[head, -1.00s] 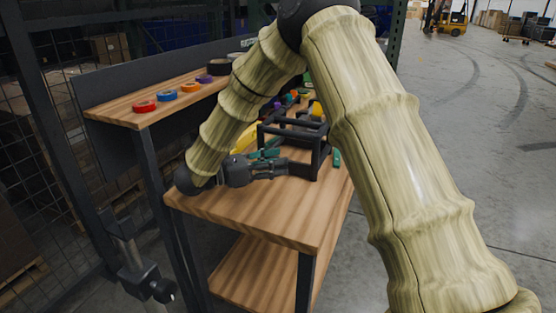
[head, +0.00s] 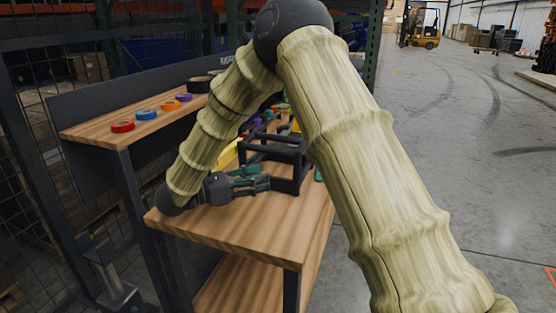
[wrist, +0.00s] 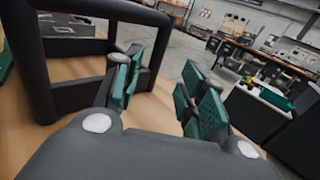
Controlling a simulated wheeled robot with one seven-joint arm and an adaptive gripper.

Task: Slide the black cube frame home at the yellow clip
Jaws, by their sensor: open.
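The black cube frame (head: 290,186) stands on the wooden workbench (head: 240,228), partly hidden behind my arm in the head view. In the wrist view the frame (wrist: 35,75) fills the upper left, close to my fingers. My gripper (wrist: 155,95) is open, with green pads apart and nothing between them. In the head view my gripper (head: 262,178) lies low over the bench, at the frame's near left side. I cannot tell whether it touches the frame. A yellow piece (head: 228,153) shows behind my gripper, partly hidden; I cannot tell whether it is the clip.
A raised shelf holds red (head: 122,127), blue (head: 146,114) and orange (head: 170,105) tape rolls, with others farther back. Small coloured items lie behind the frame, partly hidden by my arm. The bench's near end is bare. Wire mesh stands at the left; open floor lies at right.

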